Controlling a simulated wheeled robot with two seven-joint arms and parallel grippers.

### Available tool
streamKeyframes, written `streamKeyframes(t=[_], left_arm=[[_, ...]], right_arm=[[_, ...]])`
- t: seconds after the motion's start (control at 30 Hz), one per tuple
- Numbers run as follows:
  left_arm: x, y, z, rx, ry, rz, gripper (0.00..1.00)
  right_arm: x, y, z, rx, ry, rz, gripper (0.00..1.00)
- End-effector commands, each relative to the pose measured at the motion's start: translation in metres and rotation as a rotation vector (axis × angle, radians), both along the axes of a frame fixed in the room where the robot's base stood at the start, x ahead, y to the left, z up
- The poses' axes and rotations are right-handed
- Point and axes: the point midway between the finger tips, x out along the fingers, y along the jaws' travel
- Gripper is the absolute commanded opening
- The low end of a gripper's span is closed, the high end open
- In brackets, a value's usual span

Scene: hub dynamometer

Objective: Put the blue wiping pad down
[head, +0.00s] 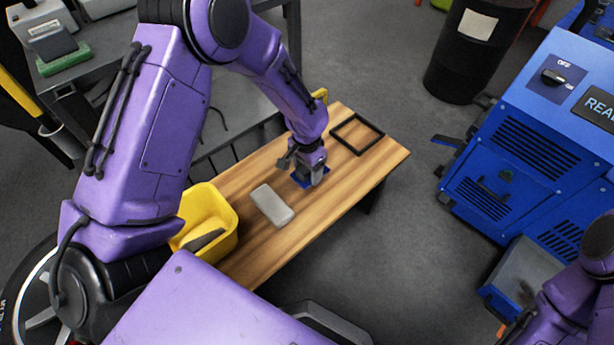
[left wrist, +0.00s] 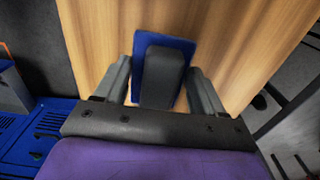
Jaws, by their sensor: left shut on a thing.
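The blue wiping pad (head: 299,181) is a flat blue plate with a dark grey block-shaped grip. My left gripper (head: 308,170) points down over the wooden bench top (head: 245,258) and is shut on the pad's grip. In the left wrist view the pad (left wrist: 148,48) sits between the two grey fingers of the gripper (left wrist: 161,70), with wood grain beyond it. The pad is at or just above the wood; I cannot tell whether it touches. My right gripper is not in view; only part of that arm shows at the lower right.
A black square frame (head: 378,130) lies on the bench beyond the pad. A light grey block (head: 272,205) lies nearer, and a yellow bin (head: 228,212) with something grey-brown inside stands at the near end. A blue machine (head: 520,140) and a black drum (head: 470,60) stand right of the bench.

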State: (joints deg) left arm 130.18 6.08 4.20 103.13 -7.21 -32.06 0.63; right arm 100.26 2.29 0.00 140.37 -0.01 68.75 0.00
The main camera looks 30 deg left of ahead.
Motion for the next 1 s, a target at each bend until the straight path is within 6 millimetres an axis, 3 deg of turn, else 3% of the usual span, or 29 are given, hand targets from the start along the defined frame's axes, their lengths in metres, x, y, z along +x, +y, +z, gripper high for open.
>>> streamKeyframes(t=[0.2, 0.53, 0.57, 0.6, 0.9, 1.0], left_arm=[[0.003, 0.002, -0.038, 0.0, 0.001, -0.001, 0.45], [0.003, 0.002, -0.039, 0.0, 0.0, 0.0, 0.45], [0.003, 0.002, -0.038, 0.0, 0.0, 0.0, 0.79], [0.003, 0.002, -0.038, 0.0, 0.0, 0.0, 0.92], [0.003, 0.002, -0.037, 0.0, -0.001, 0.0, 0.95], [0.004, 0.002, -0.025, 0.0, -0.002, 0.0, 0.95]], right_arm=[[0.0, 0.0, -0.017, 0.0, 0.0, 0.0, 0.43], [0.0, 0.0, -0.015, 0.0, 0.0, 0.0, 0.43], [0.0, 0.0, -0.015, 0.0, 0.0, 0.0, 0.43], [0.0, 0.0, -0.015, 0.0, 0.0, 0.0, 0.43], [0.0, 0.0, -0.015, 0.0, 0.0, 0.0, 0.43], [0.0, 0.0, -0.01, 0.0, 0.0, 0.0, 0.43]])
